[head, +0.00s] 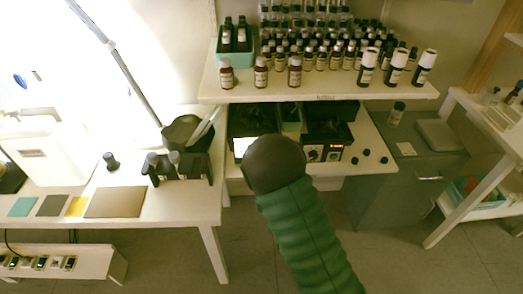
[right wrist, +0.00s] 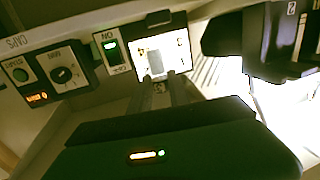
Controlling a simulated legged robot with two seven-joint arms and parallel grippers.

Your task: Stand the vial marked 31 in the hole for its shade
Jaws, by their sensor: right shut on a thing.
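My right arm's green sleeve and dark wrist cover the middle of the head view and hide its gripper there. In the right wrist view my right gripper (right wrist: 160,82) is shut on a small greyish vial (right wrist: 155,62), seen against a bright white lit panel (right wrist: 178,45). No mark can be read on the vial. A black holder (head: 182,168) with dark upright pieces stands on the left table; its holes and any shade labels cannot be made out. My left gripper is not in view.
Several brown bottles crowd the shelf (head: 320,97), with a teal bin (head: 222,51) at its left. Below are dark devices, one with an orange display (head: 326,147). Coloured swatches (head: 76,207) and a white container (head: 50,152) are on the left table. A grey cabinet (head: 395,198) stands right.

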